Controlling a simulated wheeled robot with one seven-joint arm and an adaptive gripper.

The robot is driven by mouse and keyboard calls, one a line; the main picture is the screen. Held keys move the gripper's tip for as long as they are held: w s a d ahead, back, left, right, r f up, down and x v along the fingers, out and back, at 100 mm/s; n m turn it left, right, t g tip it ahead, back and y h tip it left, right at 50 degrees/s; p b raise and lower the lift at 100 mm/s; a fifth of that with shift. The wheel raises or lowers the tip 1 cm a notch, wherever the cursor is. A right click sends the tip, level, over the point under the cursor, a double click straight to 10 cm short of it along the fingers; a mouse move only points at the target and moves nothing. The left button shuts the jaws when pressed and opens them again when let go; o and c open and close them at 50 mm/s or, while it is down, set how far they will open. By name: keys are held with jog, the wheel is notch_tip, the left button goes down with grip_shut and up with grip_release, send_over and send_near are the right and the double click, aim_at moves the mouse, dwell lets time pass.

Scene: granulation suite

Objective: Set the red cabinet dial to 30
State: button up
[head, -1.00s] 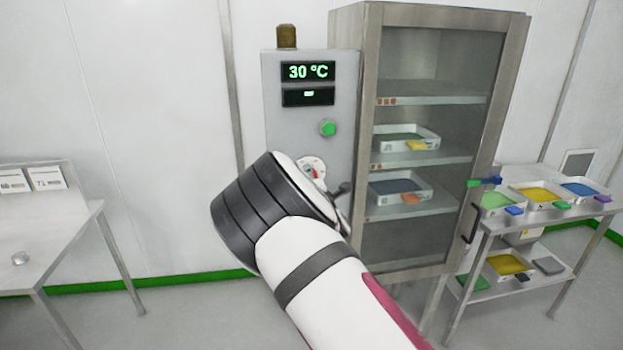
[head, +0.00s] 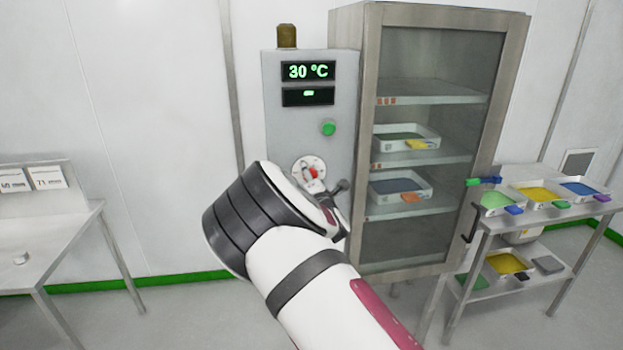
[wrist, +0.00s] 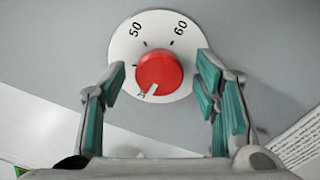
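The red dial (wrist: 158,72) sits on a round white scale plate (wrist: 128,42) on the cabinet's grey control panel. In the wrist view the scale shows 50 and 60, and a pale pointer on the knob points to the lower left; the number there is not readable. In the head view the dial (head: 313,171) is partly hidden by my arm. The panel display (head: 308,71) reads 30 °C. My gripper (wrist: 164,90) is open, its teal-padded fingers on either side of the dial with gaps between them and the knob.
A glass-fronted cabinet (head: 368,120) with trays on its shelves stands right of the panel. A green button (head: 328,128) is above the dial. A steel trolley (head: 485,232) with trays is at the right, and a steel table (head: 60,235) at the left.

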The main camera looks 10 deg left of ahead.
jog(key=v, duration=1.2)
jog(key=shift+r, duration=0.1)
jog(key=s+d+r+m+g+h, duration=0.2)
jog(key=s+d+m+g, duration=0.1)
jog(key=d+m, duration=0.5)
jog(key=s+d+r+m+g+h, duration=0.3)
jog(key=d+m, duration=0.4)
jog(key=d, duration=0.1)
jog(key=s+d+r+m+g, duration=0.2)
jog(key=s+r+m, duration=0.1)
jog(key=s, duration=0.8)
jog(key=s+d+r+m+g, duration=0.2)
jog(key=s+m, duration=0.3)
jog(key=s, duration=0.7)
jog(key=s+d+r+m+g, duration=0.1)
jog(key=s+d+r+m, duration=0.2)
jog(key=s, duration=0.9)
jog(key=shift+d+r+m+g, duration=0.4)
jog(key=shift+d+r, duration=0.15)
jog(key=shift+d, duration=0.15)
